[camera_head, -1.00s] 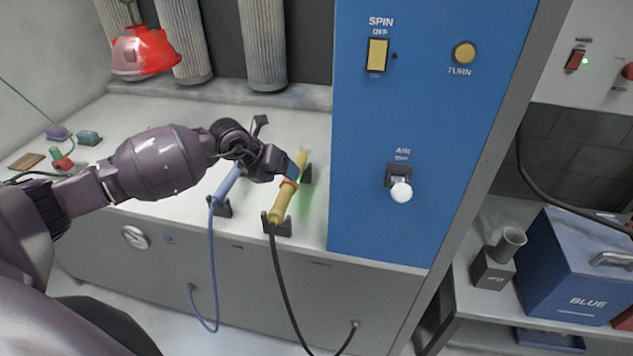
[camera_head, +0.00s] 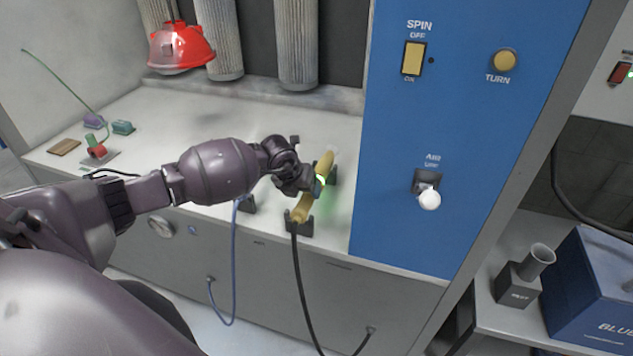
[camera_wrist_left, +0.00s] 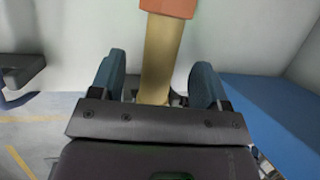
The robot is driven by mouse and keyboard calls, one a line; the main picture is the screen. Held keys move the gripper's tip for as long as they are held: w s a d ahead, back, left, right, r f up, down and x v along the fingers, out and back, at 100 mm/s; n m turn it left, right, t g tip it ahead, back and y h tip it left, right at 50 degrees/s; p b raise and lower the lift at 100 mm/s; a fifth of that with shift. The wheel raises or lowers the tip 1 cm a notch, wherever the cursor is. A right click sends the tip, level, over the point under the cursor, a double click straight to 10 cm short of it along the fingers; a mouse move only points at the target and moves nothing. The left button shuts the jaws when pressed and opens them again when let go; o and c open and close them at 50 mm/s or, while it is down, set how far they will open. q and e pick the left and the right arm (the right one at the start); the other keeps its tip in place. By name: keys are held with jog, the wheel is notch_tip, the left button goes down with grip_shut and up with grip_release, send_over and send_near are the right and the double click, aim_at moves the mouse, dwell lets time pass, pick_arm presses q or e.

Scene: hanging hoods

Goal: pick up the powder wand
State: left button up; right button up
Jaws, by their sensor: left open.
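A yellow wand (camera_head: 302,211) rests in dark holders near the front edge of the grey bench, a black cord running from its lower end. My left gripper (camera_head: 316,186) is at its middle, open. In the left wrist view the yellow wand (camera_wrist_left: 158,50), with an orange band, lies between the two blue fingers of my left gripper (camera_wrist_left: 158,73), with gaps on both sides. A second wand stands left of it, mostly hidden behind my arm; its blue cord (camera_head: 234,260) shows. I cannot read a label on either wand. My right gripper is out of view.
A blue control panel (camera_head: 440,150) rises just right of the yellow wand. A red hood (camera_head: 180,48) hangs at the back left, near ribbed grey columns (camera_head: 297,45). Small items (camera_head: 96,150) lie on the bench's left end. A blue box (camera_head: 595,290) stands far right.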

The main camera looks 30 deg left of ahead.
aim_at(308, 195)
pick_arm(q)
jog(key=x, duration=0.4)
jog(key=shift+w+d+f, duration=0.1)
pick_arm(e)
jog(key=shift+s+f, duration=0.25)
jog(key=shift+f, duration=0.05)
pick_arm(q)
jog(key=c, duration=0.9)
jog(key=shift+c, duration=0.9)
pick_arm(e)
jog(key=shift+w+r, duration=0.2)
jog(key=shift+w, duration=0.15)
